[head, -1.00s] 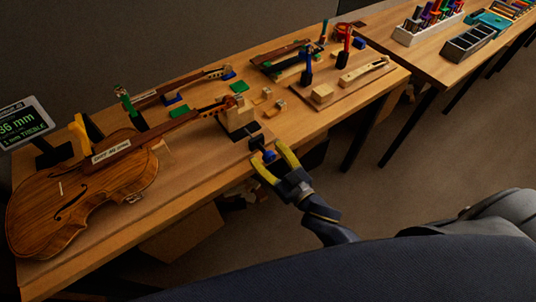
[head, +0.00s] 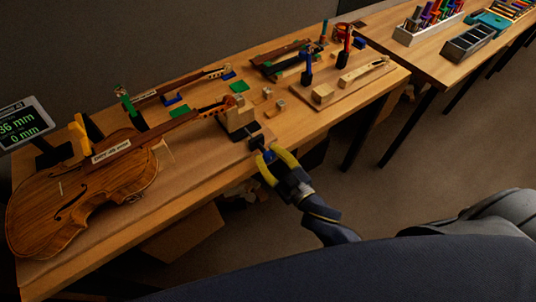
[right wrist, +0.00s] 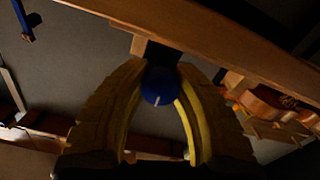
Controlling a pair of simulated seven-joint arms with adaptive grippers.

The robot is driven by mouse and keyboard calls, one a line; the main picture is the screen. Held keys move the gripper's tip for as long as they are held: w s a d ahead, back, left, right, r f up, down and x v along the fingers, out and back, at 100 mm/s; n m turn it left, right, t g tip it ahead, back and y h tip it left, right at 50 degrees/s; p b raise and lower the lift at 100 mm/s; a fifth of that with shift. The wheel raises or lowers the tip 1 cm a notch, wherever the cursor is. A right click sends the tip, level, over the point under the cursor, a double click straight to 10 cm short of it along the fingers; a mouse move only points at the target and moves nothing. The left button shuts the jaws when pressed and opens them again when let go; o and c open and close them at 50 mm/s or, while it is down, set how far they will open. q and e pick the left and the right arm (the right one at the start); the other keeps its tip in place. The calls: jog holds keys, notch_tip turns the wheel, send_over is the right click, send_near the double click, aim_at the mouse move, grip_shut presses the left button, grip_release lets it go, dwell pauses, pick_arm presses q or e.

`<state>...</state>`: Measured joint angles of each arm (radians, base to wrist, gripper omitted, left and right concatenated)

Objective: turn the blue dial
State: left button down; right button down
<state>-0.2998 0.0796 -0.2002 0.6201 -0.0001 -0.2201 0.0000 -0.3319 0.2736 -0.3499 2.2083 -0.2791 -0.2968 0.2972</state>
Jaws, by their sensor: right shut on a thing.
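The blue dial (right wrist: 160,86) shows in the right wrist view as a round knob with a short white mark on its face. It sits between the yellow fingers of my right gripper (right wrist: 161,95), which is shut on it. In the head view my right gripper (head: 269,158) is at the front edge of the bench, below the wooden neck block, and its fingers mostly hide the dial. A violin (head: 90,190) lies on the bench with its neck toward the block. My left gripper is not in view.
A display (head: 22,122) at the far left reads 36 mm and 0 mm. Several tools and wood parts stand on the bench (head: 310,118) behind the gripper. A second table (head: 425,60) with trays is at the upper right.

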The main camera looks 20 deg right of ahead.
jog(key=shift+r+n, duration=0.1)
jog(key=shift+n, duration=0.4)
jog(key=c, duration=0.9)
grip_release()
jog(key=shift+c, duration=0.2)
jog(key=v, duration=1.2)
